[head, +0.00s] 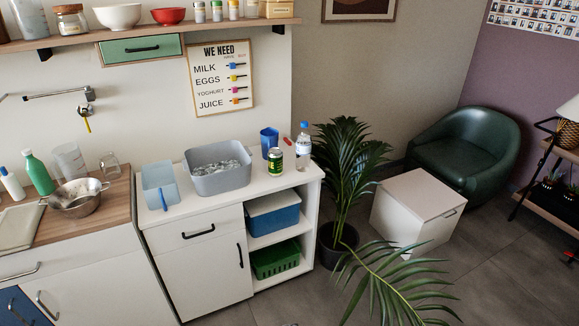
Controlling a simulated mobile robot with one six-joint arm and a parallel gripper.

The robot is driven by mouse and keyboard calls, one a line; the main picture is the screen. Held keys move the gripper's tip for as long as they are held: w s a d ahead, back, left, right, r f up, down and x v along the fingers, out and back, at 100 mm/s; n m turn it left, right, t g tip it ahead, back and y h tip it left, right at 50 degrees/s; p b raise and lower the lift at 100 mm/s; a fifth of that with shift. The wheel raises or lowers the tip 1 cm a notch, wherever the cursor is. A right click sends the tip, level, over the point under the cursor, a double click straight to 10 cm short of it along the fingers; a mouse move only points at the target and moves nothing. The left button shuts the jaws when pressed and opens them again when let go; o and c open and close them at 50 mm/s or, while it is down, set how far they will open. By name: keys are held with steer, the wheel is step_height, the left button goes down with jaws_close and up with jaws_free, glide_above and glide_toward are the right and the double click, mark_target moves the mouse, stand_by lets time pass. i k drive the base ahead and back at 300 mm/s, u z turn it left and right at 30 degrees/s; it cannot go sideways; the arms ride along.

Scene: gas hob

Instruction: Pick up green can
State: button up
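The green can (275,160) stands upright on the white cabinet top (205,208), towards its right end. It has a yellowish label and a light metal top. A blue cup (268,141) stands just behind it, and a clear bottle with a blue cap (303,147) stands to its right. A grey basin (218,180) is to its left, a little apart. A small red item (288,141) lies between the can and the bottle, slightly behind. My gripper is not in this view.
A wooden counter (112,204) holds a metal strainer (80,198). A tall potted plant (342,175) stands right of the cabinet; palm leaves (395,285) reach over the floor in front. A white box (415,210) is farther right.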

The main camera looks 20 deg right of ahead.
mark_target(275, 154)
steer(key=z, duration=0.3)
steer(key=i, duration=0.95)
steer(key=u, duration=4.45)
steer(key=i, duration=0.1)
steer(key=z, duration=2.8)
